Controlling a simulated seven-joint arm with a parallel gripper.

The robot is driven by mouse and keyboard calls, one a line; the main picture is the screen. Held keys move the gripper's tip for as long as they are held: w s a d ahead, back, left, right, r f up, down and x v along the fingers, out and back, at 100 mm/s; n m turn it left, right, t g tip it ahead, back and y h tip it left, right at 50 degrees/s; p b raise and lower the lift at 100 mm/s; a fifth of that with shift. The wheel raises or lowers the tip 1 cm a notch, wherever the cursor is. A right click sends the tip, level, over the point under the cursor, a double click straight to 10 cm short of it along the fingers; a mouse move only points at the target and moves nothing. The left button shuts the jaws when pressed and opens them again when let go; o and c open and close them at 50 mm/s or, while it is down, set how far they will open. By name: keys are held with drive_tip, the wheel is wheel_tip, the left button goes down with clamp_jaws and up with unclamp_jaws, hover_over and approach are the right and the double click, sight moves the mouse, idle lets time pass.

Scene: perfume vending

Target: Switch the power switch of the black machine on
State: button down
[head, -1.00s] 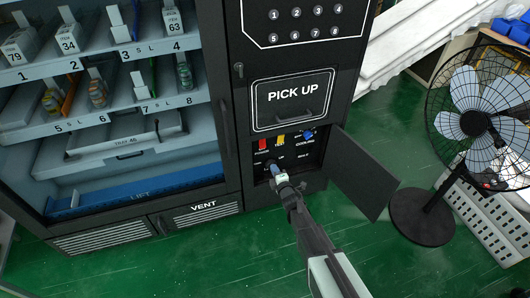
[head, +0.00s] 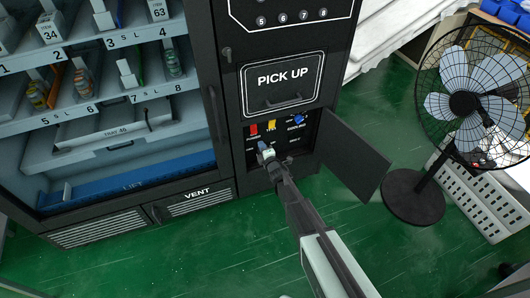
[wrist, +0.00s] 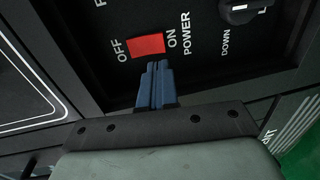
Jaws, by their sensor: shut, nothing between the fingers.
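The black machine (head: 232,95) stands with its lower control compartment open. The red power switch (head: 253,130) is at the left of the compartment; it also shows in the wrist view (wrist: 146,45), between the labels OFF on its left and ON on its right, with POWER beyond. My gripper (head: 262,145) is in front of the compartment, just below the switch. In the wrist view its blue fingers (wrist: 154,66) are shut together and empty, their tips close to the switch's lower edge, toward the ON side. I cannot tell whether they touch it, nor which way the switch is tilted.
A yellow switch (head: 272,126) and a blue one (head: 298,119) sit to the right of the red one. The compartment door (head: 352,158) hangs open on the right. A black fan (head: 415,195) stands farther right. Green floor (head: 200,260) is clear in front.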

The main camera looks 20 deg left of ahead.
sight(254, 134)
drive_tip(key=x, duration=0.8)
drive_tip(key=shift+s, duration=0.1)
drive_tip(key=shift+w+a+f, duration=0.25)
drive_tip(key=shift+w+a, duration=0.05)
drive_tip(key=shift+w, duration=0.05)
drive_tip(key=shift+s+d, duration=0.3)
drive_tip(key=s+d+f, duration=0.1)
drive_tip(key=s+d, duration=0.8)
drive_tip(key=shift+s+d+f, duration=0.25)
drive_tip(key=shift+f, duration=0.15)
